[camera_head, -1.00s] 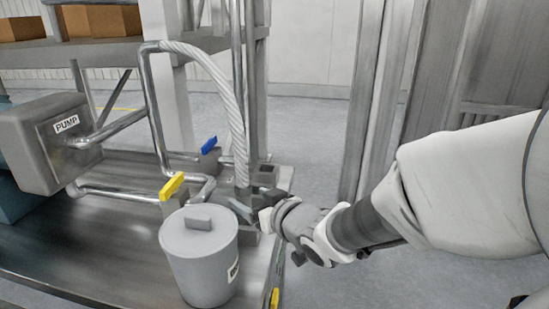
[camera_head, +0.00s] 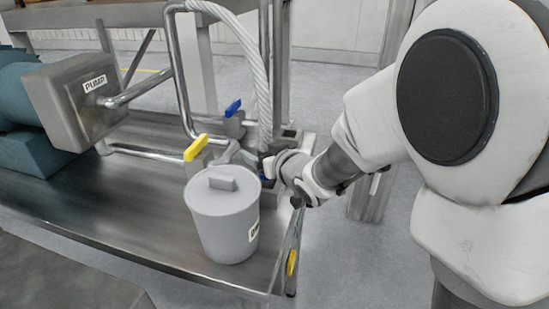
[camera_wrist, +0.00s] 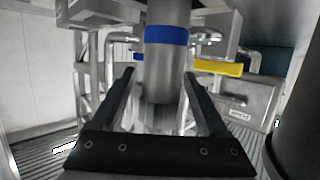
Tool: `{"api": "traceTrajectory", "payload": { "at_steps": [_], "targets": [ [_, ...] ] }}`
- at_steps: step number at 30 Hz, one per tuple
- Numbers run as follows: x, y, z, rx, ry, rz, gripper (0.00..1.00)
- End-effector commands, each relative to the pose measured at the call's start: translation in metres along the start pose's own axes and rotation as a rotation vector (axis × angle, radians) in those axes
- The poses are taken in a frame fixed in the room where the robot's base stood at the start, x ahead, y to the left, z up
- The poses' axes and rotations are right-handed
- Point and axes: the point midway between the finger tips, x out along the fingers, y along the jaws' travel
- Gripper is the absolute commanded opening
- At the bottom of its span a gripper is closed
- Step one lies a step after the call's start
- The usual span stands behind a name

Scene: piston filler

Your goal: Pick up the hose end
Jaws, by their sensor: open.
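The white braided hose (camera_head: 258,85) arches down at the right end of the steel table in the head view. Its lower end is partly hidden by my gripper (camera_head: 268,168). In the wrist view the hose end is a grey upright cylinder with a blue band (camera_wrist: 167,36). My gripper (camera_wrist: 158,78) is open, with one finger on each side of the cylinder. The cylinder appears between or just beyond the fingertips; contact is not visible.
A grey lidded bucket (camera_head: 223,222) stands on the table close to my gripper. A yellow valve handle (camera_head: 196,148), a blue valve handle (camera_head: 233,107) and the pump (camera_head: 70,95) with its pipes are on the left. Open floor lies right of the table.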

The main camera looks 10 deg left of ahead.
Motion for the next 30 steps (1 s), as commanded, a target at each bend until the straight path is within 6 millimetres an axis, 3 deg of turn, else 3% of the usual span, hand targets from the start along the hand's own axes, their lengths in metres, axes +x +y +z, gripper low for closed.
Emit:
{"api": "traceTrajectory", "payload": {
  "at_steps": [3, 16, 30],
  "targets": [
    [-0.0002, 0.0000, 0.0000, 0.000, 0.000, 0.000, 0.75],
    [-0.0004, -0.0001, 0.0002, 0.000, 0.000, 0.000, 0.00],
    [-0.0009, 0.0000, -0.0024, 0.000, 0.002, 0.000, 0.00]
  ]
}}
